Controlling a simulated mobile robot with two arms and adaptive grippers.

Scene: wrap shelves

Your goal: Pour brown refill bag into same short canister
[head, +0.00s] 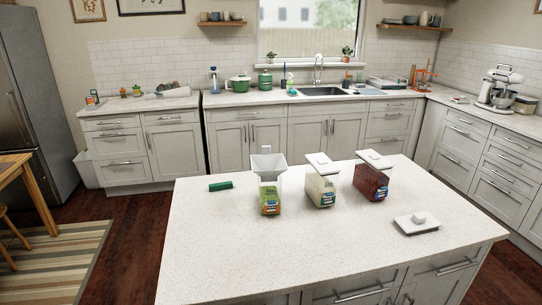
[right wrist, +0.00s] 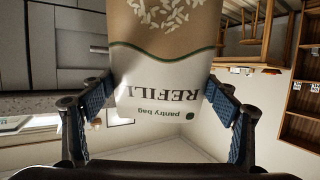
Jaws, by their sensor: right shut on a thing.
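The brown refill bag (right wrist: 160,55) fills the upper middle of the right wrist view. It has pale grain prints and a white part with "REFILL" and "pantry bag" upside down. My right gripper (right wrist: 157,97) is shut on it, blue finger pads at both its sides. The bag's top end is out of frame. In the head view, a canister (head: 270,201) with a green label stands on the island with a white funnel (head: 268,164) on top. A pale-filled canister (head: 321,188) and a dark red-filled canister (head: 370,183) stand to its right, both with white lids. Neither gripper shows in the head view.
A loose white lid (head: 417,223) lies at the right of the island (head: 230,255). A small green cylinder (head: 220,186) lies left of the canisters. The island's front and left are clear. Back counters hold a sink (head: 322,91), pots and a mixer (head: 499,86).

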